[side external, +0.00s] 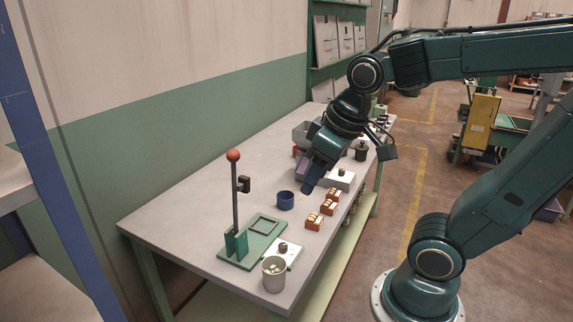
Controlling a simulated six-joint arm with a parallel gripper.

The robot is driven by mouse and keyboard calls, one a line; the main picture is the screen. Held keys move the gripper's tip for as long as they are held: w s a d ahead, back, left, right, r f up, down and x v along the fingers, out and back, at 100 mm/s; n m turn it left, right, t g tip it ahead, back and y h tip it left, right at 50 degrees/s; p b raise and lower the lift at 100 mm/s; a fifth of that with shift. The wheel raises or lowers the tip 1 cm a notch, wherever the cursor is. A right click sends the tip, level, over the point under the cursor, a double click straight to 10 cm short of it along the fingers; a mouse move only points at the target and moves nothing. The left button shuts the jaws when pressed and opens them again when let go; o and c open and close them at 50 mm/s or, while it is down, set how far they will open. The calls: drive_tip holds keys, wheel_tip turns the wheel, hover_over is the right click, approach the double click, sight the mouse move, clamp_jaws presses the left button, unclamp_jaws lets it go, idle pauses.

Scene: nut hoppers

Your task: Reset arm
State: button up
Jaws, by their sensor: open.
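My gripper (308,187) points down over the middle of the grey workbench (190,205), near the hoppers at the back. Its fingers are open, and I see nothing held in them. My green arm reaches in from the right. A grey hopper (304,133) stands behind my gripper and is partly hidden by it. A blue round cup (285,201) stands on the bench just below and left of my fingers, apart from them.
Several small orange boxes (314,221) sit near the bench's front edge. A green stand with a red-topped post (234,200) rises at the near left. A metal cup (274,274) holds small pieces at the near corner. The bench's left part is clear.

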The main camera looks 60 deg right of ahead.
drive_tip(key=shift+t, duration=0.7)
drive_tip(key=shift+s+a+r, duration=0.2)
drive_tip(key=shift+s+a, duration=0.05)
drive_tip(key=shift+s, duration=0.55)
drive_tip(key=shift+s+a+r, duration=0.25)
drive_tip(key=shift+s, duration=0.5)
drive_tip(key=shift+s+a+r, duration=0.2)
drive_tip(key=shift+s+a, duration=0.05)
drive_tip(key=shift+s, duration=0.55)
